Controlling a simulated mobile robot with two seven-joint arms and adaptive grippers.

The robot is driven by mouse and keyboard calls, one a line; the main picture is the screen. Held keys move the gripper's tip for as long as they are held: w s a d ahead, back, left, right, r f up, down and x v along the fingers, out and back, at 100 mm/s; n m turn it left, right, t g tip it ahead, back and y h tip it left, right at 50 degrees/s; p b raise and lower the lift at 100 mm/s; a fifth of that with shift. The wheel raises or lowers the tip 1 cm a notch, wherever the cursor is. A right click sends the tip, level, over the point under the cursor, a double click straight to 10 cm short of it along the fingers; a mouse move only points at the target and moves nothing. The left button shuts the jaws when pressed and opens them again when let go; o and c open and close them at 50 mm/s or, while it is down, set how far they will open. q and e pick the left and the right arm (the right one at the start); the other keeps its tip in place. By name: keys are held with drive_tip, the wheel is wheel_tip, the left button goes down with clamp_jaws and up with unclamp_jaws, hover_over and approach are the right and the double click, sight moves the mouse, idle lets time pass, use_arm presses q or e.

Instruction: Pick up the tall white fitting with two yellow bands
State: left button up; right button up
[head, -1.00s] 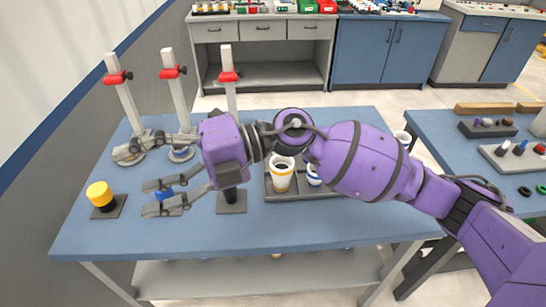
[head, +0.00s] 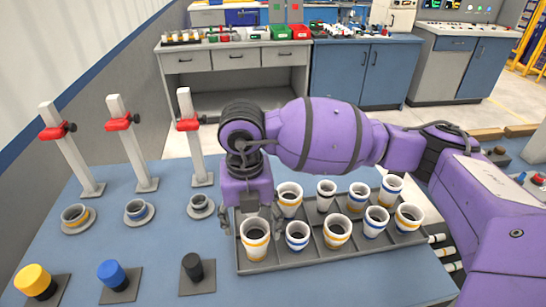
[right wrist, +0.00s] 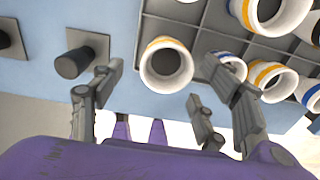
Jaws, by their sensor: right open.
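White fittings with yellow or blue bands stand in a grey tray (head: 300,262). The tall white fitting with yellow banding (head: 256,243) stands at the tray's front left corner; its dark opening faces up. My right gripper (head: 248,215) points down just above and behind it. In the right wrist view a yellow-banded white fitting (right wrist: 166,75) shows between the spread fingers of my right gripper (right wrist: 167,82), apart from them. The gripper is open and empty. I cannot tell its exact height above the rim. My left gripper is out of view.
Black (head: 193,267), blue (head: 112,274) and yellow (head: 36,281) capped posts stand left. Three upright stands with red clamps (head: 189,125) rise at the back left.

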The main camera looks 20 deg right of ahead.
sight(254, 236)
drive_tip(key=f, duration=0.5)
drive_tip(key=shift+w+d+f, duration=0.1)
drive_tip(key=shift+d, duration=0.2)
drive_tip(key=shift+f, duration=0.2)
drive_tip(key=shift+r, duration=0.1)
drive_tip(key=c, duration=1.3)
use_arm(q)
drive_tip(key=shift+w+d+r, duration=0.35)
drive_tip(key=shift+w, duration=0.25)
use_arm(e)
drive_tip(key=shift+o, duration=0.2)
drive_tip(key=shift+w+r, duration=0.1)
drive_tip(key=shift+r, duration=0.25)
wheel_tip(254, 236, up, 2)
drive_tip(key=shift+r, duration=0.1)
use_arm(q)
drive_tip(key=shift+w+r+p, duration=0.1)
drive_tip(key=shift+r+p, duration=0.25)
drive_tip(key=shift+p, duration=0.15)
use_arm(e)
drive_tip(key=s+a+r, duration=0.3)
drive_tip(key=s+r, duration=0.2)
drive_tip(key=s, duration=0.1)
drive_tip(key=s+a+r, duration=0.2)
drive_tip(key=s+r, duration=0.3)
drive_tip(key=s, duration=0.2)
drive_tip(key=shift+a, duration=0.4)
